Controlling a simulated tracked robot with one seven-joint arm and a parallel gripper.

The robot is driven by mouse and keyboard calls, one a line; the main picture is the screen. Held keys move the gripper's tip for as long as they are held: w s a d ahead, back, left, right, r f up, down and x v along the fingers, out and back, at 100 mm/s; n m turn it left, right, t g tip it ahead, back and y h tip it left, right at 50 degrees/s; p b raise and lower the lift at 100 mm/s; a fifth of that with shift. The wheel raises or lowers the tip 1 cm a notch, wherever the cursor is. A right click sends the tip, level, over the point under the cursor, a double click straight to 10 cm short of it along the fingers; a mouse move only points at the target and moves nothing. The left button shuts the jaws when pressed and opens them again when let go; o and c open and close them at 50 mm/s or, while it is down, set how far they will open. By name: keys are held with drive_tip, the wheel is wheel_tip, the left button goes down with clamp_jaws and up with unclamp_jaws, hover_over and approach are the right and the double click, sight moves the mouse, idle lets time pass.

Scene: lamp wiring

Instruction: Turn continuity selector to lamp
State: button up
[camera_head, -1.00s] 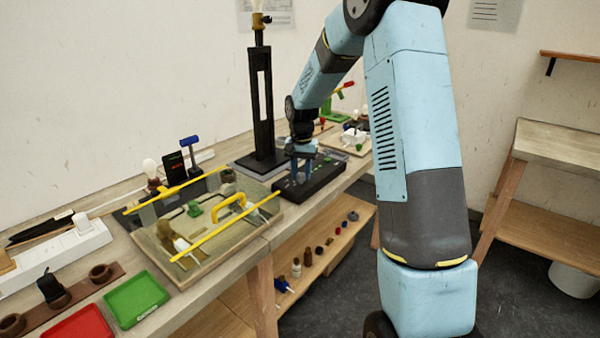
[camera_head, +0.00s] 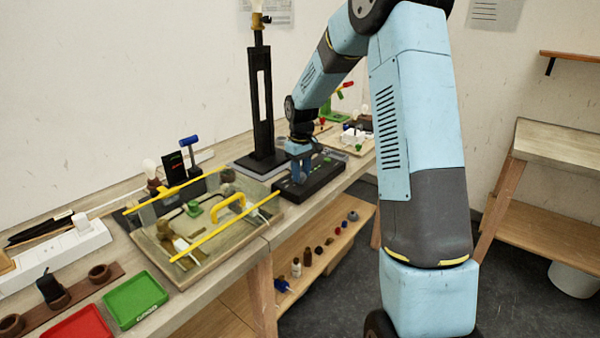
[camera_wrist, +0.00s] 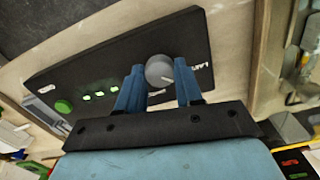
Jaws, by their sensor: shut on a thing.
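The black continuity box (camera_head: 322,178) lies on the bench in front of the black lamp stand (camera_head: 262,105). In the wrist view the box (camera_wrist: 105,68) shows a grey round selector knob (camera_wrist: 160,70), green marks in a row, a green button (camera_wrist: 64,106) and white lettering at the knob's side, too small to read surely. My gripper (camera_head: 299,178) is down at the box. In the wrist view its two blue fingers (camera_wrist: 158,84) stand on either side of the knob, shut on it. The knob's exact pointing direction is hard to tell.
Left of the box is a wooden board (camera_head: 160,255) with yellow rods and a yellow handle. A green tray (camera_head: 136,299) and a red tray (camera_head: 80,325) lie at the near left. A white power strip (camera_head: 55,257) is at the far left. More parts lie behind the box.

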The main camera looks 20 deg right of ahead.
drive_tip(key=shift+n, duration=1.9)
drive_tip(key=o, duration=1)
drive_tip(key=shift+o, duration=0.2)
wheel_tip(320, 180, up, 14)
drive_tip(key=shift+f, duration=0.15)
